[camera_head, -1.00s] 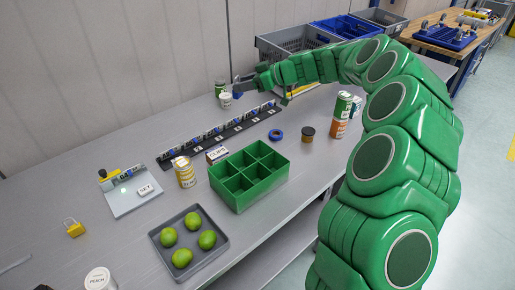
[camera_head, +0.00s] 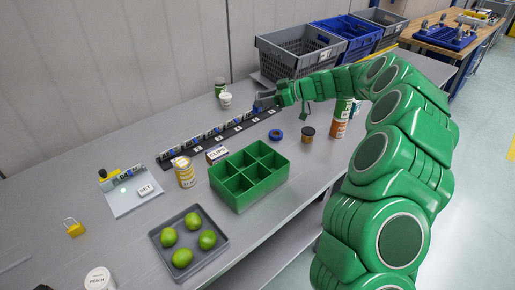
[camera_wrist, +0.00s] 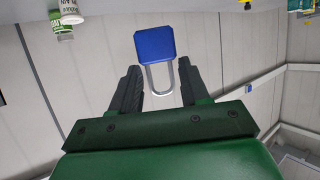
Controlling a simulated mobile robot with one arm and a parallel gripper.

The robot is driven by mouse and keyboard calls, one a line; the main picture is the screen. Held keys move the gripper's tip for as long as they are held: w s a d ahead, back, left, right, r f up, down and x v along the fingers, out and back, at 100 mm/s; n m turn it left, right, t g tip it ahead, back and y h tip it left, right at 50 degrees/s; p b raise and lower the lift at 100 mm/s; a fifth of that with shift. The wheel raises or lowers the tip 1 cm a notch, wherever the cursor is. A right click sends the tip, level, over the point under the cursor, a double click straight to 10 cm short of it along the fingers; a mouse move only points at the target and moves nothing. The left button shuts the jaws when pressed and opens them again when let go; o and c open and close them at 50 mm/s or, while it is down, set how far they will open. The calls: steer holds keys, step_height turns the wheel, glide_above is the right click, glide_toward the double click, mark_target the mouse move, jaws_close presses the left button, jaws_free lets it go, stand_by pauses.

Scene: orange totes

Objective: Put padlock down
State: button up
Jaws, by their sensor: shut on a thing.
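A blue padlock (camera_wrist: 155,45) with a grey U-shaped shackle shows in the wrist view. My gripper (camera_wrist: 160,82) is shut on it, with its dark fingers on either side of the shackle. The blue body sticks out beyond the fingertips. In the head view my gripper (camera_head: 264,101) is over the far right end of a long black labelled rack (camera_head: 212,141); whether the padlock touches anything there is too small to tell. A separate yellow padlock (camera_head: 74,229) stands on the grey table at the left.
A green divided tray (camera_head: 248,177), a yellow can (camera_head: 184,172) and a clips box (camera_head: 216,154) stand before the rack. A blue ring (camera_head: 276,134) and a dark jar (camera_head: 307,134) are right of it. A white cup (camera_head: 225,100) stands behind; grey crates (camera_head: 295,55) are beyond.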

step_height(320, 180, down, 17)
steer(key=shift+r, duration=0.15)
stand_by(0.6)
steer(key=o, duration=0.8)
